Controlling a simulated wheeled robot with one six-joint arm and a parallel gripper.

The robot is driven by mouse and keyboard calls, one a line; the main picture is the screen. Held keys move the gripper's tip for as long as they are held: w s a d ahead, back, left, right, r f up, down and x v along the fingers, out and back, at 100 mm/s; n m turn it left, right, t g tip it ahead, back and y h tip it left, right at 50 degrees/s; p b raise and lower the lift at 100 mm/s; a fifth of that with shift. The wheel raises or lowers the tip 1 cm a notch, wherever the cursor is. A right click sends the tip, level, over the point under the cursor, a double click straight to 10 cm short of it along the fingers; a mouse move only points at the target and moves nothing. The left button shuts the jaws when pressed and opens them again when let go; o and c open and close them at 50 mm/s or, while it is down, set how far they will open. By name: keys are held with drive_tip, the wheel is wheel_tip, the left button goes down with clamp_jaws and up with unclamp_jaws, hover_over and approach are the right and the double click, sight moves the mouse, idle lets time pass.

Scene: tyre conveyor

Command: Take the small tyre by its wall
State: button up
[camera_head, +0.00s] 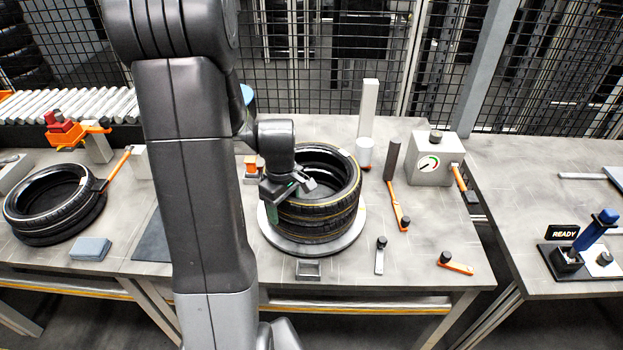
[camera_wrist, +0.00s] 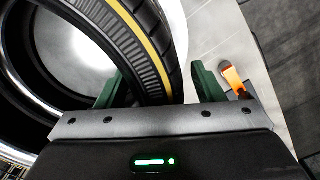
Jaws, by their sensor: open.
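A black tyre (camera_head: 343,180) with a yellow line round its tread lies flat on a pale round plate (camera_head: 345,240), apparently stacked on another tyre. My gripper (camera_head: 285,190) is at the left part of its rim in the head view. In the wrist view my gripper (camera_wrist: 158,74) is open, with one green finger on each side of the tyre's wall (camera_wrist: 150,60). The left finger is on the hollow side, the right finger outside the tread. Contact cannot be told. Another black tyre (camera_head: 45,200) lies at the far left. Which tyre is smaller is unclear.
A gauge box (camera_head: 432,162), a tall pale post (camera_head: 368,108) and a dark cylinder (camera_head: 391,158) stand behind and right of the plate. Orange-handled tools (camera_head: 455,264) lie at the right. A roller conveyor (camera_head: 75,105) runs at the back left.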

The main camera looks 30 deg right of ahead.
drive_tip(key=shift+f, duration=0.2)
drive_tip(key=c, duration=1.3)
drive_tip(key=shift+r, duration=0.1)
clamp_jaws()
